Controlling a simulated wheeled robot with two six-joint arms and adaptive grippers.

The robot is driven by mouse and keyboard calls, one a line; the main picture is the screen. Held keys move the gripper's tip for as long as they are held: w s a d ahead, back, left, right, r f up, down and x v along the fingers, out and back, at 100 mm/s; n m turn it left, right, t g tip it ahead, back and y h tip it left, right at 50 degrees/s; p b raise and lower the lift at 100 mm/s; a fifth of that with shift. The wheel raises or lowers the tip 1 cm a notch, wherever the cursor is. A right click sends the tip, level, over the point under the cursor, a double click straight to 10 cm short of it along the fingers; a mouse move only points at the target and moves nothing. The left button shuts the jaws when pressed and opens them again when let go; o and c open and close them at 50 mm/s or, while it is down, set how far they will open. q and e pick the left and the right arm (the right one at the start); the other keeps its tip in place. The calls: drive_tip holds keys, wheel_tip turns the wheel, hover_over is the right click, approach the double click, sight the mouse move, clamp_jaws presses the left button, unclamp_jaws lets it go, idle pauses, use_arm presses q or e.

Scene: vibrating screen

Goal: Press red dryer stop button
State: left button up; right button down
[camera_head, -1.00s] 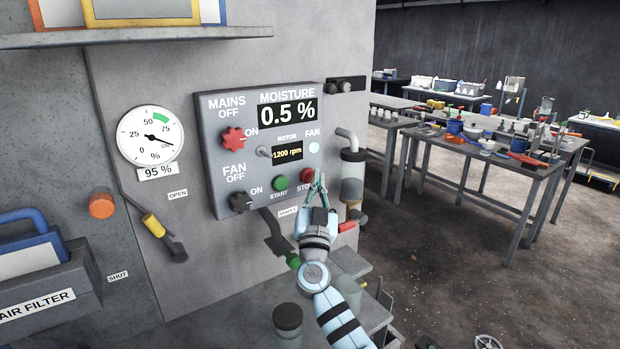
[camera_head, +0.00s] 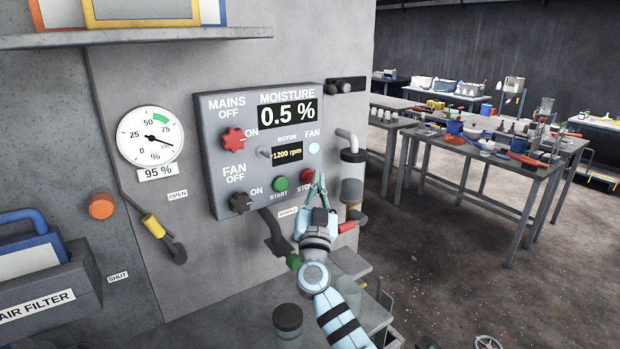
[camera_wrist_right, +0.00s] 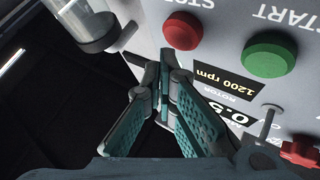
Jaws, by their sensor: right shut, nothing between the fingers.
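The red stop button (camera_head: 307,176) is on the lower right of the grey control panel (camera_head: 210,150), right of the green start button (camera_head: 280,184). In the wrist view the red button (camera_wrist_right: 183,30) is a round dome beyond the fingertips, upside down beside the green button (camera_wrist_right: 269,54). My right gripper (camera_head: 319,180) is shut and empty, its tips just right of the red button in the head view. In the wrist view the tips (camera_wrist_right: 165,55) point toward the panel edge beside the button. I cannot tell whether they touch it. My left gripper is not in view.
The panel also carries a red mains knob (camera_head: 233,139), a dark fan knob (camera_head: 241,202) and a display reading 0.5 % (camera_head: 287,113). A clear cylinder (camera_head: 353,170) stands right of the panel. A red-handled valve (camera_head: 346,227) is below it.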

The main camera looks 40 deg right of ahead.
drive_tip(key=shift+w, duration=0.15)
drive_tip(key=shift+w, duration=0.3)
drive_tip(key=shift+w, duration=0.45)
idle(0.6)
drive_tip(key=shift+s+p, duration=0.9)
drive_tip(key=shift+p, duration=0.1)
